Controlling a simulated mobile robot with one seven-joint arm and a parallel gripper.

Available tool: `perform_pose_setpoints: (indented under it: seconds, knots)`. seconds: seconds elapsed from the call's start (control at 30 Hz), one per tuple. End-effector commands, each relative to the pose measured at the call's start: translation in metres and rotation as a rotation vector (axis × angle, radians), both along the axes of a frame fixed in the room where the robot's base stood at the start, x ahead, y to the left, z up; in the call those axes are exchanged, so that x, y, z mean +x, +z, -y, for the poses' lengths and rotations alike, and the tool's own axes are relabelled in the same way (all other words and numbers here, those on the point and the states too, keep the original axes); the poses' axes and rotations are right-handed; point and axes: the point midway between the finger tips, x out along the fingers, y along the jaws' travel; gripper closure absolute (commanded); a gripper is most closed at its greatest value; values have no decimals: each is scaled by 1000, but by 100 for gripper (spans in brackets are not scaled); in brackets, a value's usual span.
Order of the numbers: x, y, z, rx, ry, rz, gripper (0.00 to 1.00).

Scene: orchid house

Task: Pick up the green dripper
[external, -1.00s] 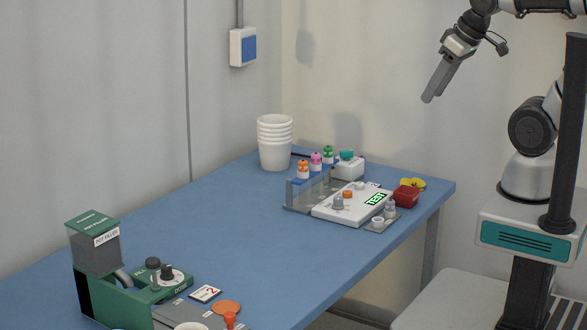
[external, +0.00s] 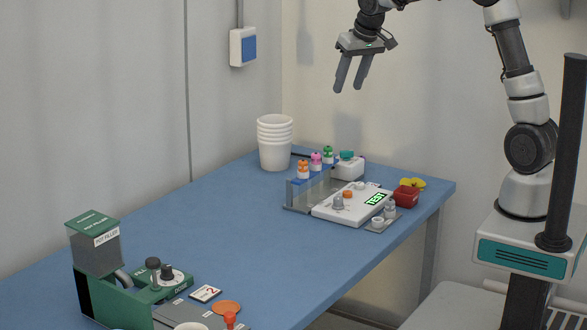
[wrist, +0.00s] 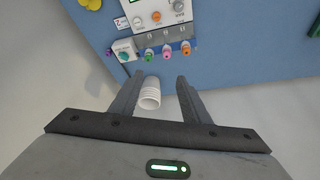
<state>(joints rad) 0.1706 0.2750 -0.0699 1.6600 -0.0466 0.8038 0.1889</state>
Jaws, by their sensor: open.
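The green dripper (external: 328,154), a small bottle with a green top, stands upright at the back end of a row with a pink dripper (external: 316,159) and an orange dripper (external: 303,168). In the wrist view the green dripper (wrist: 148,55) is at the left of that row, beyond the fingertips. My gripper (external: 348,88) is open and empty, pointing down high above the back of the table. Its two fingers (wrist: 160,78) are apart in the wrist view. The lower part of the green dripper is hidden in the external view.
A stack of white pots (external: 275,145) stands left of the row. A white box with a teal part (external: 347,167) is close on the right. A white device with a display (external: 350,208) lies in front. A green pot filler (external: 95,245) is nearer. The blue table (external: 220,230) between is clear.

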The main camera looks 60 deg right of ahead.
Motion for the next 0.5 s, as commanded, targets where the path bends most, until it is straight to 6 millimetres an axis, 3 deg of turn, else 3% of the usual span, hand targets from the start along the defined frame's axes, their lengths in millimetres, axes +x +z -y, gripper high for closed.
perform_pose_setpoints:
  seconds: [0.03,0.2,0.37,0.5]
  knots:
    - [17,-23,14,-1,-24,-12,57]
    - [47,-55,40,-9,-70,-19,57]
    - [56,-72,48,-11,-80,-23,57]
    - [64,-97,52,-10,-80,-26,57]
